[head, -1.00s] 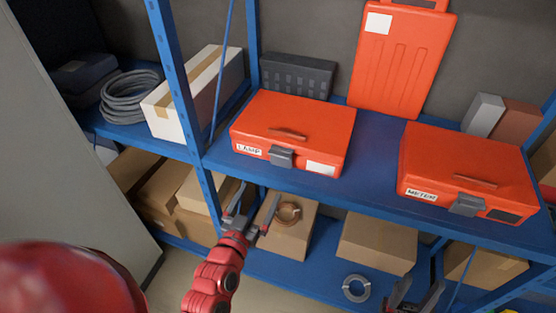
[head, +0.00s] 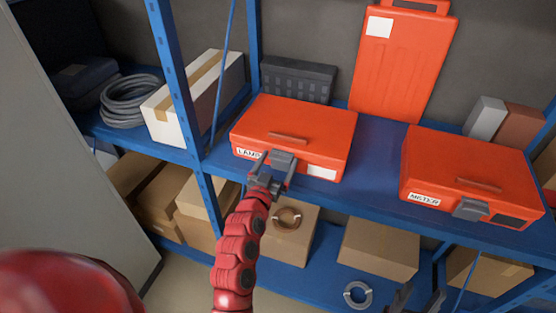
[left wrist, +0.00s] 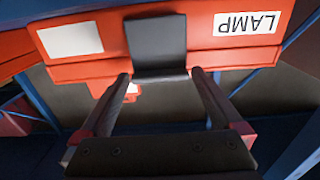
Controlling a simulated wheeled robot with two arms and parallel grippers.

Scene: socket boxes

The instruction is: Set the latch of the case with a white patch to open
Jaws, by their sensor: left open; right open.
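The orange case labelled LAMP (head: 310,128) lies on the blue shelf with a white patch (head: 321,172) at the right of its front. In the left wrist view the picture is inverted, with the white patch (left wrist: 70,40) at left and the LAMP label (left wrist: 248,23) at right. The case's dark grey latch (head: 283,158) is at the middle of its front. My left gripper (head: 275,172) is open just in front of the latch. In the left wrist view the fingers stand apart, one toward each side of the latch (left wrist: 157,45). My right gripper (head: 420,297) is open at the bottom edge, partly cut off.
An orange METER case (head: 470,165) with a dark patch lies to the right. An upright orange case (head: 402,65) with a white label leans at the back. A blue post (head: 180,80) stands left of the LAMP case. Cardboard boxes (head: 380,248) fill the lower shelf.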

